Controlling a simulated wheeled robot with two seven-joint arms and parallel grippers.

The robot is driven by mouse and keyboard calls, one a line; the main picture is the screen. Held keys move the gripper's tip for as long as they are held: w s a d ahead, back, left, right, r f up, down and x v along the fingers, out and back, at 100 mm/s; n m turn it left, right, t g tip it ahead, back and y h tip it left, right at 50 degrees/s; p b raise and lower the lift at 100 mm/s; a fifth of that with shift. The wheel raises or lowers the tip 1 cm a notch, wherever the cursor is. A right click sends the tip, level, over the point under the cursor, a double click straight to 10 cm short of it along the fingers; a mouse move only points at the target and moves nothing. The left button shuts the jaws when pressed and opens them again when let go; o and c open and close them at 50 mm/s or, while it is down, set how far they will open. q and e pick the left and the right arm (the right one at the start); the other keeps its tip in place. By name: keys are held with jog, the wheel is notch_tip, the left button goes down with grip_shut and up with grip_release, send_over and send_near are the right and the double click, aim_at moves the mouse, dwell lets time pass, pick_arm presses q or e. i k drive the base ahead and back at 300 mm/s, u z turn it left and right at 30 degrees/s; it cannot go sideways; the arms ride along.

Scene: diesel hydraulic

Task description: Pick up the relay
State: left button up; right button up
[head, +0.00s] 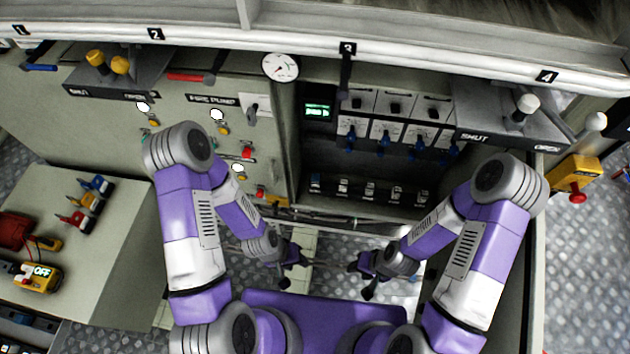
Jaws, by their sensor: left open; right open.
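No part is clearly marked as the relay, and I cannot tell which one it is. A row of several small dark parts with pale tops (370,190) sits on the cabinet's lower ledge. Several blue-handled units (384,140) are mounted above them. Small blue, yellow and red parts (88,202) stand on the left bench. My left gripper (296,259) is open and appears empty, in front of and below the cabinet. My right gripper (356,266) is open and appears empty, a little to its right. Both are apart from all these parts.
The left bench (120,240) also carries a red case (14,230) and a yellow meter reading OFF (38,277). A lever box (515,125) juts out at right, and a yellow box with a red knob (575,178) is beyond it. Metal floor shows below the cabinet.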

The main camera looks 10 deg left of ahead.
aim_at(316, 178)
jog(key=z, duration=0.1)
jog(key=k, duration=0.4)
jog(key=u, duration=0.9)
jog(key=i, duration=0.8)
jog(key=u, duration=0.2)
